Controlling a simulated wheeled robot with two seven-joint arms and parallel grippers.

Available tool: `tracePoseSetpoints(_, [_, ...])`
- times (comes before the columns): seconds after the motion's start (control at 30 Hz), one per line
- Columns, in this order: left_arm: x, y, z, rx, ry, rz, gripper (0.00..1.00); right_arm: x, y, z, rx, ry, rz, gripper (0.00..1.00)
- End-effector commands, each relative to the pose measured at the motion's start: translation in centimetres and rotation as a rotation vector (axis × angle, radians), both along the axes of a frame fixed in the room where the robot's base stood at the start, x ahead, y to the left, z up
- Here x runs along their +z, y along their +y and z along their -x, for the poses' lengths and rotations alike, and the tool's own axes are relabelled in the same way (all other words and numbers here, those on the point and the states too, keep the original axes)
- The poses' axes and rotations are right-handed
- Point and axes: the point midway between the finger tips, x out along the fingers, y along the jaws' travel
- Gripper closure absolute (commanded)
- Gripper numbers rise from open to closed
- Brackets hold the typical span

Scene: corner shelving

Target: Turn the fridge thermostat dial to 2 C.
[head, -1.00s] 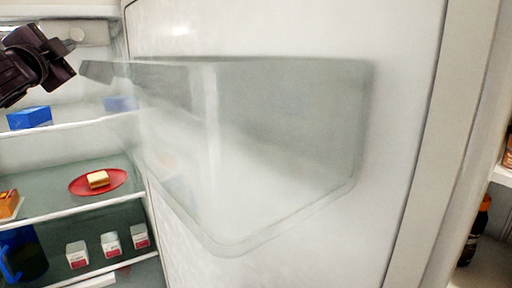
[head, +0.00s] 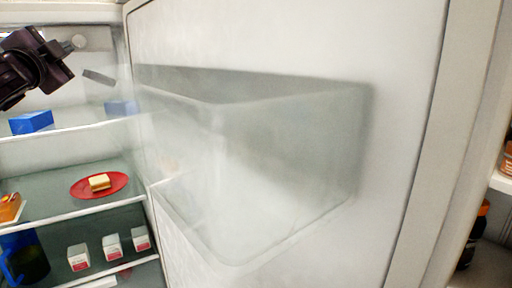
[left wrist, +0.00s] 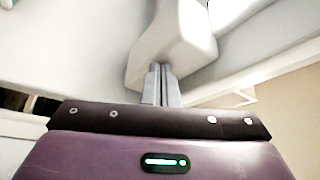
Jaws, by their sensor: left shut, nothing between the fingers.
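The thermostat dial (head: 79,41) is a small pale round knob on a light grey housing at the top left inside the open fridge, in the head view. Its number marks are too small to read. My left gripper (head: 66,47) is dark and comes in from the left, with its tips right beside the dial; I cannot tell whether they touch it. In the left wrist view its two grey fingers (left wrist: 161,84) are together with nothing between them, pointing at a white housing (left wrist: 178,40). The dial's face does not show there. My right gripper is not in view.
The open fridge door (head: 290,40) with its clear bin (head: 285,175) fills the middle and right. Shelves below the gripper hold a blue box (head: 31,122), a red plate (head: 84,190) with food, and several small white containers (head: 111,245). A dark bottle (head: 473,236) stands outside, right.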

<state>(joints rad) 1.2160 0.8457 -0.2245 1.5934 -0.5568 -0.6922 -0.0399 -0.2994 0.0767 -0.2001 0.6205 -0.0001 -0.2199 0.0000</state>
Motion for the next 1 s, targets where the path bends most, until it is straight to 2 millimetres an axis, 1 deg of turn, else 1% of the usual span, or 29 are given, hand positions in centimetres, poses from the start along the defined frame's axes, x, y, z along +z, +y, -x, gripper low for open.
tracePoseSetpoints(0.3, [-0.4, 0.4, 0.5, -0.002, -0.001, -0.001, 1.00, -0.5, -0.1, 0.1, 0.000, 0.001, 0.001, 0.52])
tracePoseSetpoints(0.37, [-0.5, 0.2, 0.9, -0.002, -0.001, -0.001, 1.00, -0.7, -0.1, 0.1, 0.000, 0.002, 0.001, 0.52])
tracePoseSetpoints(0.57, [-0.5, -1.1, 2.9, -0.002, -0.002, -0.003, 1.00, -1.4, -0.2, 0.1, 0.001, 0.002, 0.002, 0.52])
tracePoseSetpoints(0.8, [-0.4, -2.4, 5.1, -0.002, -0.001, -0.001, 1.00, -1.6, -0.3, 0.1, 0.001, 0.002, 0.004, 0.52])
tracePoseSetpoints(1.0, [-0.4, -2.6, 5.5, 0.001, 0.001, -0.001, 1.00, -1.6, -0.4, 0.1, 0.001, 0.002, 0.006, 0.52])
